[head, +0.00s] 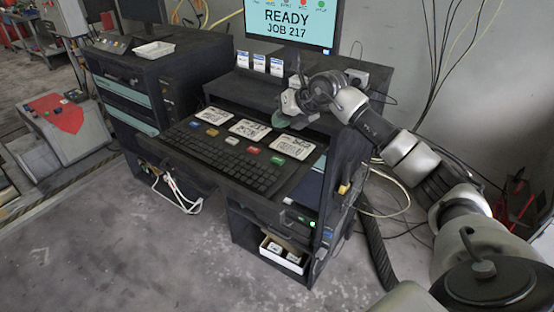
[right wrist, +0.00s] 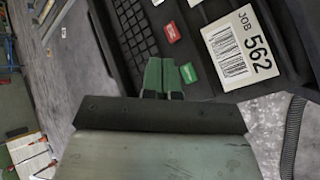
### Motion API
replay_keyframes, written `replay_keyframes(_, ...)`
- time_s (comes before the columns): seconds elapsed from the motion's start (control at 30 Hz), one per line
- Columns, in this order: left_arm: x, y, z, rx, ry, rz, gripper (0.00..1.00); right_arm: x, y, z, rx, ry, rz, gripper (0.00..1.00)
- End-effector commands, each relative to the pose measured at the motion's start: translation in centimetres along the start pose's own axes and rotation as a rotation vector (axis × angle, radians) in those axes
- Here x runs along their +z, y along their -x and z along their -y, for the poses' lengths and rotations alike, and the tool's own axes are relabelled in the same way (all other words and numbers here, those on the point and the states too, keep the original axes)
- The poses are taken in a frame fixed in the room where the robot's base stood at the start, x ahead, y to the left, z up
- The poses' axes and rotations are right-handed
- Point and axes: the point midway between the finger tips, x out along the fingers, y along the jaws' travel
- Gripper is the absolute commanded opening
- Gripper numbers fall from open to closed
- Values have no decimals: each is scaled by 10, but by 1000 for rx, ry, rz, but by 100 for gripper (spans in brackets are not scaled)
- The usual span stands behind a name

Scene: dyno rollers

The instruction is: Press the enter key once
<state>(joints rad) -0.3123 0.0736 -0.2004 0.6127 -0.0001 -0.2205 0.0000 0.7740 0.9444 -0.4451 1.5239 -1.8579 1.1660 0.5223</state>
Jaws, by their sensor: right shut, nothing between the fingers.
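A black keyboard (head: 225,157) lies on the pulled-out shelf of the dark console. A row of coloured keys sits along its back edge, with a red key (head: 253,150) and a green key (head: 278,160) toward the right end. No enter marking is legible. My right gripper (head: 308,118) is over the back right of the shelf, above the cards. In the right wrist view its green fingers (right wrist: 162,75) are closed together and empty. There they appear right beside the green key (right wrist: 188,73), with the red key (right wrist: 172,32) above; contact cannot be told. My left gripper is out of view.
Printed cards lie behind the keys; one reads JOB 562 (right wrist: 240,47). Small white-and-blue boxes (head: 259,62) stand on the console top. Cables hang at the right, and a white box (head: 284,254) sits below the shelf.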

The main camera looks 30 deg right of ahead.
Motion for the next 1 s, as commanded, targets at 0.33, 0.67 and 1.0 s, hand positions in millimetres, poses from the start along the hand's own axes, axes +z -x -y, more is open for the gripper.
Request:
replay_keyframes(0.33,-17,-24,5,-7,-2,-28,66,-17,-24,16,2,-1,-1,0)
replay_keyframes(0.67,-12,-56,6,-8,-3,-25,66,-40,-55,39,1,0,-1,0)
replay_keyframes(1.0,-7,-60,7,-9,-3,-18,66,-44,-61,44,2,0,0,0)
